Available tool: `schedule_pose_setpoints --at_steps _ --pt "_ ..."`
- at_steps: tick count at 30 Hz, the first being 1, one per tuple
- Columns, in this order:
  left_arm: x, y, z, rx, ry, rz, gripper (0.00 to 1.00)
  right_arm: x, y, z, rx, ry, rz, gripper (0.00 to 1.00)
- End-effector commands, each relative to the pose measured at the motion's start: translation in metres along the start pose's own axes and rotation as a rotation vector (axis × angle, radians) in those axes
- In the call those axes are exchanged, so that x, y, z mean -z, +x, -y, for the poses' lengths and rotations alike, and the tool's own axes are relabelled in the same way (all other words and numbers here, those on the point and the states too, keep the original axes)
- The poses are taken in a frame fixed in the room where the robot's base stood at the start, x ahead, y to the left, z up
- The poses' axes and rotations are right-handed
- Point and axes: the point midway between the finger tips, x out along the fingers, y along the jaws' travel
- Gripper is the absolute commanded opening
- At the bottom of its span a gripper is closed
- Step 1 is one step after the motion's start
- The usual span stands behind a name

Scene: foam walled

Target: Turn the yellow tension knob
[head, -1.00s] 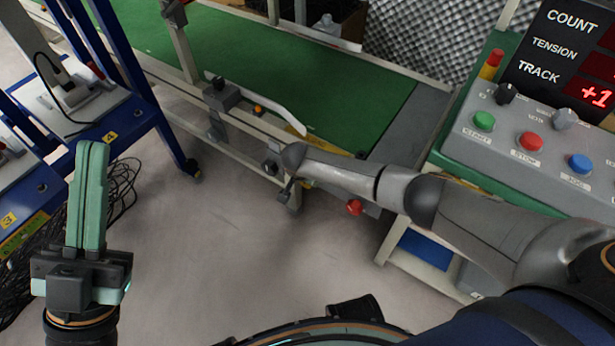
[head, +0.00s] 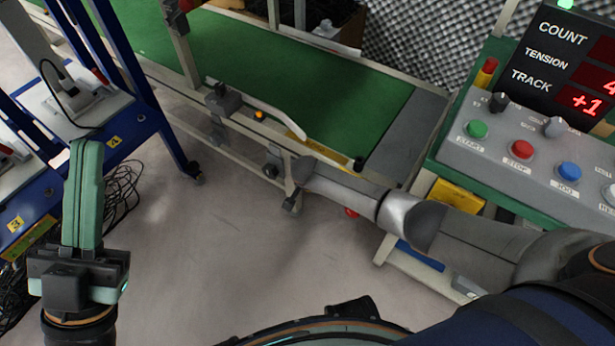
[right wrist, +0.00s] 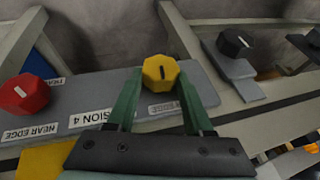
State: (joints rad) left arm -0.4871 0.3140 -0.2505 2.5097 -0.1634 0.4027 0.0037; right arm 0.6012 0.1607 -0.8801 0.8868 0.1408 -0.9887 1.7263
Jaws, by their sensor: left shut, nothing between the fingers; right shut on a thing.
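The yellow knob (right wrist: 156,72), faceted with a dark pointer mark, stands on a grey plate (right wrist: 100,90) in the right wrist view. My right gripper (right wrist: 161,84) has its green fingers shut on the knob's two sides. In the head view my right arm hides the knob and that gripper. My left gripper (head: 85,150) is shut and empty, pointing up at the left of the head view, well away from the knob. The display (head: 572,65) shows "+1" at TRACK and part of a digit, seemingly 4, at TENSION.
A red knob (right wrist: 24,94) sits left of the yellow one, beside a "NEAR EDGE" label; a black knob (right wrist: 235,42) sits to its right. The green conveyor belt (head: 300,85), button console (head: 540,150) and blue rack (head: 150,120) surround clear floor (head: 230,240).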

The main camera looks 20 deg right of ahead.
Motion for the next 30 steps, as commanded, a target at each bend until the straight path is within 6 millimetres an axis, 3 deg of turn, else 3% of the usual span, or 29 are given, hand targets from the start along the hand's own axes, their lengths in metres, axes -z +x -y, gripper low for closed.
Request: schedule_pose_setpoints --at_steps 11,30 --pt "0.018 0.015 0.008 -0.005 0.038 -0.018 0.00 -0.002 0.001 -0.007 0.184 0.083 0.009 0.00" --pt "0.002 0.001 0.003 0.007 0.005 -0.001 0.00 -0.003 0.005 -0.013 0.565 0.240 0.017 0.00"
